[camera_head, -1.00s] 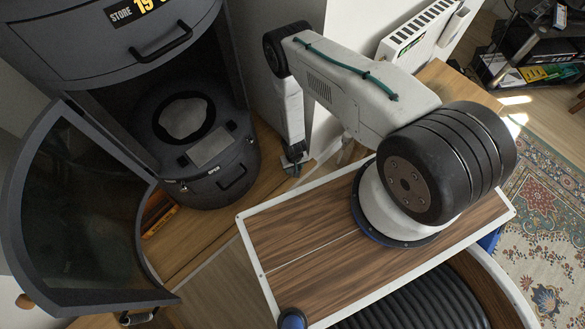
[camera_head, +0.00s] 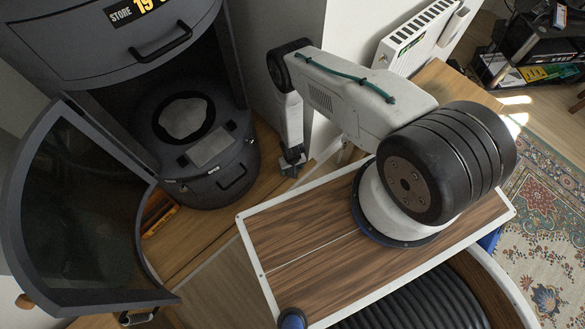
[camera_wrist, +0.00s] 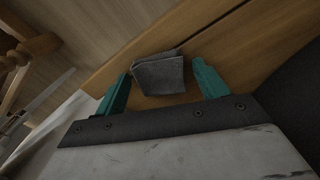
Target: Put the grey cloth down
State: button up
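The grey cloth (camera_wrist: 158,76) shows in the wrist view as a small, folded, dark grey piece over a wooden surface. My gripper (camera_wrist: 162,68) has its two teal fingers spread wide, one on each side of the cloth. A clear gap shows between the cloth and the right finger; the left finger is close to the cloth's edge, and I cannot tell if they touch. In the head view my gripper (camera_head: 292,161) is low beside the dark round cabinet, and I cannot make out the cloth there.
The dark cabinet (camera_head: 205,145) stands left of my gripper, its curved glass door (camera_head: 75,210) swung open. A white radiator (camera_head: 410,45) is on the wall behind my arm. Bare wooden surface (camera_head: 195,240) lies in front of the cabinet. A patterned rug (camera_head: 545,205) is at right.

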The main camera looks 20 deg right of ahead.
notch_tip(320, 180, up, 12)
dwell(0.6)
jog(key=shift+r, duration=0.1)
jog(key=shift+s, duration=0.1)
dwell(0.3)
